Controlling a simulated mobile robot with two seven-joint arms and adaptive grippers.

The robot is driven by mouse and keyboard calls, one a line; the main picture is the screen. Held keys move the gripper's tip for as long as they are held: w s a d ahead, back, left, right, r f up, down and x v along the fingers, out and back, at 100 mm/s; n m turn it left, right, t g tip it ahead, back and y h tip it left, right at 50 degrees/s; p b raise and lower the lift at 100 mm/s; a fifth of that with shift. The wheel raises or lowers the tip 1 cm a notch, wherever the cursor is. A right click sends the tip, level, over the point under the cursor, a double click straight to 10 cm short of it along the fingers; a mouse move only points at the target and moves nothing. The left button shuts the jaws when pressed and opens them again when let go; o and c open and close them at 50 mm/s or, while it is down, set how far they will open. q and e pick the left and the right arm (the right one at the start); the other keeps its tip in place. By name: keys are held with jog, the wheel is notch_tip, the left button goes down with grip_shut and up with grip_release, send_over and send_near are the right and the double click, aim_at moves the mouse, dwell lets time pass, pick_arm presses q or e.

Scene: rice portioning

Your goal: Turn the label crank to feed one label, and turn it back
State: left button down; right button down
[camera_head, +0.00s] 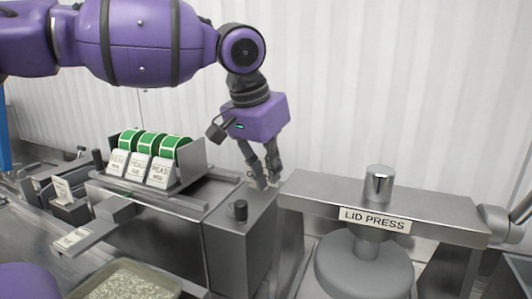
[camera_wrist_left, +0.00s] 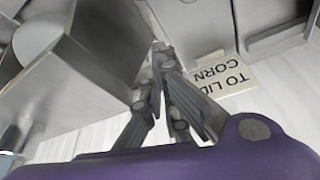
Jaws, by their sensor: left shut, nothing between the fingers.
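A dark upright knob (camera_head: 240,210), which looks like the label crank's handle, stands on top of a grey metal box (camera_head: 236,232). Green-and-white label rolls (camera_head: 148,145) sit in a metal holder left of it, with printed labels hanging in front. My left gripper (camera_head: 267,184) points down behind and to the right of the knob, apart from it, close to the box's far right edge. Its fingers are together and empty. In the left wrist view the fingertips (camera_wrist_left: 160,48) meet; the knob cannot be made out there. My right gripper is out of view.
A lid press (camera_head: 375,222) with a round base stands on the right. A tray of rice-like grains (camera_head: 128,284) lies at the front. A white label (camera_head: 72,238) lies on a ledge at left. A sign reading "TO LID CORN" (camera_wrist_left: 222,78) shows in the left wrist view.

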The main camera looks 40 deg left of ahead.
aim_at(237, 206)
pick_arm(q)
jog(key=s+p, duration=0.1)
jog(key=s+f+p, duration=0.1)
jog(key=s, duration=0.1)
jog(key=shift+s+a+f, duration=0.1)
jog(key=shift+s, duration=0.2)
jog(key=shift+p, duration=0.3)
